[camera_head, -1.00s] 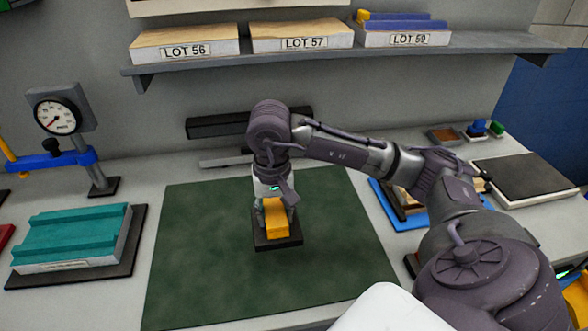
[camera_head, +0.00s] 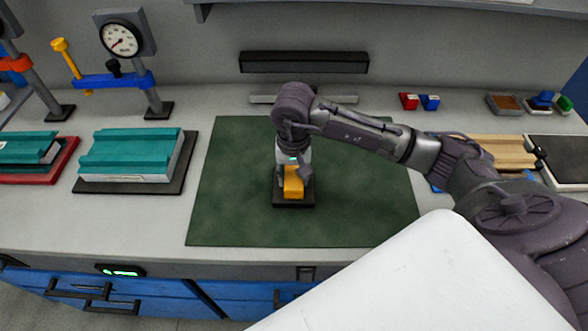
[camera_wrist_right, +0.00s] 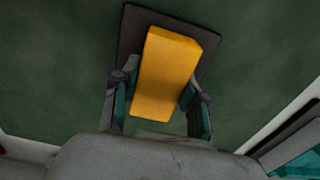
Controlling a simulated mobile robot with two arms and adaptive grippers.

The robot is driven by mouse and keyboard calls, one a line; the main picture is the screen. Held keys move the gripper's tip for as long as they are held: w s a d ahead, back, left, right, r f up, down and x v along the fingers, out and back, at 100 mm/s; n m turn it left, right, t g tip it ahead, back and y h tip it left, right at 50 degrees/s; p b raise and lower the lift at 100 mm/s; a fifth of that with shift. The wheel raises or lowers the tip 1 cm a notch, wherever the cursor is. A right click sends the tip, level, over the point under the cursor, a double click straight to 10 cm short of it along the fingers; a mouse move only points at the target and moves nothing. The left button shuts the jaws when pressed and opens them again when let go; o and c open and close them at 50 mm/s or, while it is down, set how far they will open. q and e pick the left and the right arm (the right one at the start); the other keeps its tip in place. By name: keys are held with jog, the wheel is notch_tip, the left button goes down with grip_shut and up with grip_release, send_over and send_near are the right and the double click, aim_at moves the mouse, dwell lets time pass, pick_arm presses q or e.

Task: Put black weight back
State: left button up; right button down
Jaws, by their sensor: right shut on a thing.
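The black weight is a flat black block (camera_head: 293,205) with a yellow handle (camera_head: 293,187) on top. It is at the middle of the dark green mat (camera_head: 240,215); I cannot tell whether it rests on the mat or hangs just above it. My right gripper (camera_head: 293,172) reaches down from above and is shut on the yellow handle. In the right wrist view, the yellow handle (camera_wrist_right: 165,75) sits between the two fingers, and part of the black block (camera_wrist_right: 128,38) shows behind it. My left gripper is not in view.
Teal grooved panels (camera_head: 130,152) lie at the left, below a gauge stand (camera_head: 122,40). A dark bar (camera_head: 304,62) is on the back wall. Small red (camera_head: 409,101) and blue (camera_head: 430,102) blocks stand at the back right. The mat around the weight is clear.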

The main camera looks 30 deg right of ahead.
jog(key=shift+w+r, duration=0.1)
jog(key=c, duration=0.6)
grip_release()
